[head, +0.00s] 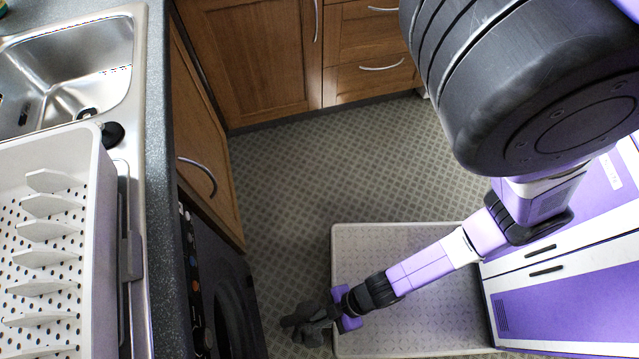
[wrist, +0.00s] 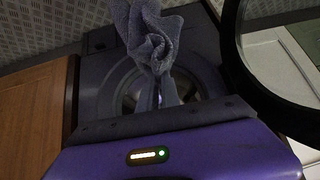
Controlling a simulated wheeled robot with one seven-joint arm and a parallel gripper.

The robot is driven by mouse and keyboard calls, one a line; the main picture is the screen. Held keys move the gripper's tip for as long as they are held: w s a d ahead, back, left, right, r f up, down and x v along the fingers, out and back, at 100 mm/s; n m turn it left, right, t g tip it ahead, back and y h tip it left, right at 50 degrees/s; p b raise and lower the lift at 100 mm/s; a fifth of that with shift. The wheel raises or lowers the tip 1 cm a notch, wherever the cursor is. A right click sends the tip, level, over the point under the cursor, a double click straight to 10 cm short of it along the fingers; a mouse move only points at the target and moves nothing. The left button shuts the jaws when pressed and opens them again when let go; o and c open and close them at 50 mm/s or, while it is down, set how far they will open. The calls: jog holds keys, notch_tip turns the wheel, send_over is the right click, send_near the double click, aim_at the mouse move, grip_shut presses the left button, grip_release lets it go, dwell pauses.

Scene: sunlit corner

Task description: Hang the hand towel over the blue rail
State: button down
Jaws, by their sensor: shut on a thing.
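My gripper (head: 322,316) is low over the floor at the bottom of the head view, to the right of the washing machine. In the wrist view it is shut on the hand towel (wrist: 152,45), a grey-blue cloth. The towel is bunched and twisted, narrowing where it is pinched, with a loose part spreading upward in the picture. The blue rail is in neither view.
A dark washing machine (head: 215,279) stands under the counter (head: 163,150); its round opening (wrist: 126,91) lies behind the towel, with a dark ring-shaped door (wrist: 232,52) at right. A dish rack (head: 98,235) and sink (head: 105,75) are on the counter. Patterned floor (head: 290,190) is clear.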

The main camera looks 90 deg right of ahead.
notch_tip(320, 180, up, 17)
jog(key=p, duration=1.4)
jog(key=shift+p, duration=0.3)
jog(key=shift+f, duration=0.2)
